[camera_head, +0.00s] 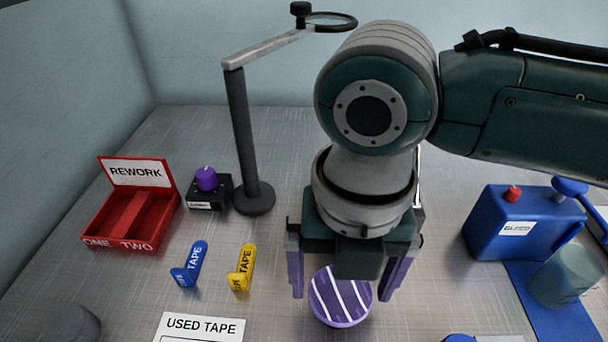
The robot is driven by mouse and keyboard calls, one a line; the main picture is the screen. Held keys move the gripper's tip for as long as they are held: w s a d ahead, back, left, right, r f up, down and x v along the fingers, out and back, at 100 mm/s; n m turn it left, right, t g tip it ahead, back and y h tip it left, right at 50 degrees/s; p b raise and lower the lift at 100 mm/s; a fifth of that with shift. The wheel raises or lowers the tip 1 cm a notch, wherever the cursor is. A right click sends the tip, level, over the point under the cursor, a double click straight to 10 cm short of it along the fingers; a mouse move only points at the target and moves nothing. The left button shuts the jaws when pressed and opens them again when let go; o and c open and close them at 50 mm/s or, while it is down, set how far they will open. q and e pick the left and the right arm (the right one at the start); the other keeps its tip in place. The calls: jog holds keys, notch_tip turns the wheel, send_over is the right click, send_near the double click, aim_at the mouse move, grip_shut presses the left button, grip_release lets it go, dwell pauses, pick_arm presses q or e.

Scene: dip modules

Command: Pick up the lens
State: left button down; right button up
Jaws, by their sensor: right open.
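A round purple disc with white diagonal stripes (341,312), which I take to be the lens, rests on the grey table at the front centre. My right gripper (342,290) points down over it. Its two purple fingers are spread apart, one on each side of the disc's far part. The gripper body hides a little of the disc's far edge. I cannot tell whether the fingers touch it. My left gripper is out of view.
Left are a red REWORK tray (110,242), a black box with a purple knob (206,180), a black stand (240,130), and blue (190,262) and yellow (241,268) tape pieces. A blue can (495,230) and a greenish jar (566,277) stand right.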

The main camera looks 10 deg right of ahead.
jog(key=c, duration=1.1)
jog(key=shift+r, duration=0.15)
